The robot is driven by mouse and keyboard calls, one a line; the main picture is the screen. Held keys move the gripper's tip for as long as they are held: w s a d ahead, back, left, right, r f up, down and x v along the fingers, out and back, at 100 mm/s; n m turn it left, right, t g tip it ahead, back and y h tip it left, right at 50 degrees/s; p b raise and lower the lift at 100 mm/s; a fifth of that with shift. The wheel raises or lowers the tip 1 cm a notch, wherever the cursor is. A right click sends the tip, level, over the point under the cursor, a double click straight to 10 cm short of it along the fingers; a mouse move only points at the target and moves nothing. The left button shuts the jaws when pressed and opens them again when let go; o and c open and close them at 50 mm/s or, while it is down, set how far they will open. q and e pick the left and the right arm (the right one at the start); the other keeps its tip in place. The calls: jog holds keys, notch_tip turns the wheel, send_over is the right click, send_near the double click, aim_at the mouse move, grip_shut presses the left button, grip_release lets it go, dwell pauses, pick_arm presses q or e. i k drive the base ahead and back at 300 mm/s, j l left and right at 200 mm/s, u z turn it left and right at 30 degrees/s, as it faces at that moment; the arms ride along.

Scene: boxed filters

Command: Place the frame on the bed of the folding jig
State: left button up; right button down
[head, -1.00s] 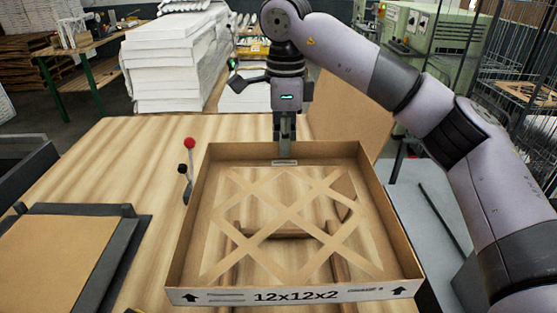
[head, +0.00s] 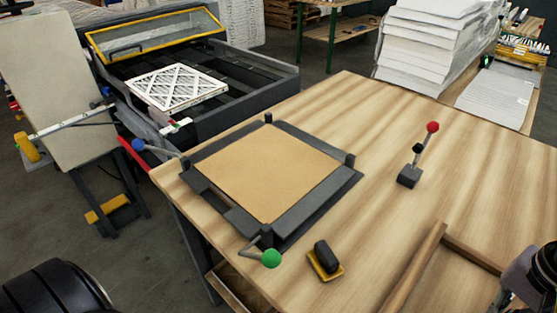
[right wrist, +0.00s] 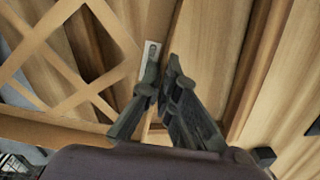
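The folding jig (head: 315,207) is a dark grey fixture on the table, with corner posts. A flat brown board (head: 265,170) lies on its bed. The frame (right wrist: 62,62), brown cardboard with a lattice face, shows in part at the left of the right wrist view; it is outside the head view. My right gripper (right wrist: 162,76) has its fingertips close together, pinching the frame's wall beside a small white label (right wrist: 149,55). Part of my right arm shows at the head view's lower right edge. My left gripper is not in view.
Levers with a blue knob (head: 138,145) and a green knob (head: 271,258) stand by the jig. A black block on a yellow pad (head: 325,262), a red-knobbed lever (head: 420,155) and wooden strips (head: 418,267) are on the table. A white pleated filter (head: 175,87) lies behind.

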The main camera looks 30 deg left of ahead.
aim_at(268, 165)
jog(key=k+j, duration=0.1)
jog(key=j, duration=0.25)
jog(key=k+j+z, duration=0.1)
jog(key=j, duration=0.3)
jog(key=k+j, duration=0.1)
jog(key=j, duration=0.25)
jog(key=k+j+z, duration=0.15)
jog(key=j, duration=0.2)
jog(key=k+j, duration=0.1)
jog(key=j, duration=0.25)
jog(key=k+j+z, duration=0.1)
jog(key=j, duration=0.25)
